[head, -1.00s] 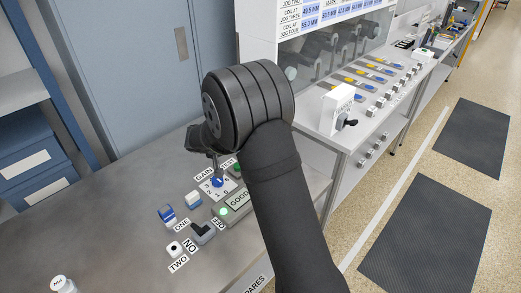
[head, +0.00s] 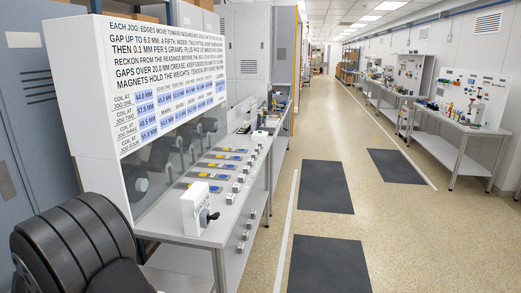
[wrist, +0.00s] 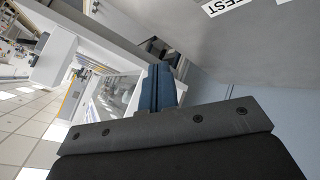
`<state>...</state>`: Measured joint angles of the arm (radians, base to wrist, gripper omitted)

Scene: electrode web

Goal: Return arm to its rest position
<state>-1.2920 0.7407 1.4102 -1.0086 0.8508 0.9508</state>
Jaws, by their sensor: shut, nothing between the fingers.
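My gripper (wrist: 160,70) shows in the wrist view, its two blue-grey fingers together with nothing between them. It is clear of any object there, with a grey surface and a label reading "TEST" (wrist: 222,5) in the upper right. In the head view only a dark rounded part of my arm shows at the lower left; my gripper is out of that view.
A white machine (head: 85,120) with a text panel and blue-label readings stands beside my arm. Its bench (head: 222,225) carries a white box with a dark knob (head: 197,212). Dark floor mats (head: 325,187) lie in the open aisle. Workbenches (head: 462,125) line the right wall.

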